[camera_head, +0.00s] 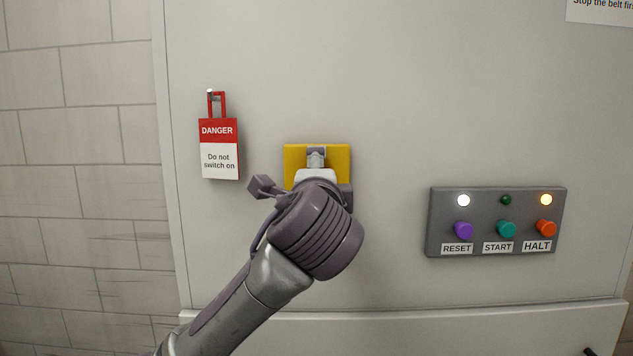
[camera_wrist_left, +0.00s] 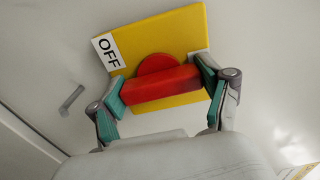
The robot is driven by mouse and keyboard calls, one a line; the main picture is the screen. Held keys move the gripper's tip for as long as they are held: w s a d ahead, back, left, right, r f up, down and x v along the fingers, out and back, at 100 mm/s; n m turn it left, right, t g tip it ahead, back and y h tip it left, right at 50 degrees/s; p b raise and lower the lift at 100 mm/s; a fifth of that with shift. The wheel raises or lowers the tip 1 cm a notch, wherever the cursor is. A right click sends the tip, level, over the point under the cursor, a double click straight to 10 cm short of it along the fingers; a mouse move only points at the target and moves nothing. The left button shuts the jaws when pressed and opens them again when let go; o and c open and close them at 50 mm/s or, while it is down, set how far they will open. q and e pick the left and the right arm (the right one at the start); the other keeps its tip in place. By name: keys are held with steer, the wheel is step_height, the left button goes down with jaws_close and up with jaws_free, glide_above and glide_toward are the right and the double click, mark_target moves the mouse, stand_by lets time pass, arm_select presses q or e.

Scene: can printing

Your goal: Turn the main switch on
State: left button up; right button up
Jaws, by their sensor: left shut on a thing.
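The main switch has a yellow plate (camera_head: 340,156), seen face-on in the head view with its middle hidden behind my left gripper (camera_head: 316,162). In the left wrist view the yellow plate (camera_wrist_left: 165,37) carries a red round knob with a red bar handle (camera_wrist_left: 158,88). A white label reading OFF (camera_wrist_left: 107,51) sits at the plate's edge. The teal-padded fingers of my left gripper (camera_wrist_left: 162,98) are at the two ends of the red bar, shut on it. My right gripper is in neither view.
A red and white danger tag (camera_head: 219,148) hangs left of the switch. A grey panel (camera_head: 435,210) to the right has RESET, START and HALT buttons; its white and orange lamps look lit, the green one dark. A small metal hook or handle (camera_wrist_left: 71,100) shows in the wrist view.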

arm_select(q)
steer(key=o, duration=1.1)
steer(key=shift+a, duration=0.1)
steer(key=shift+s, duration=0.2)
steer(key=s, duration=1.1)
steer(key=shift+s, duration=0.35)
steer(key=shift+f, duration=0.1)
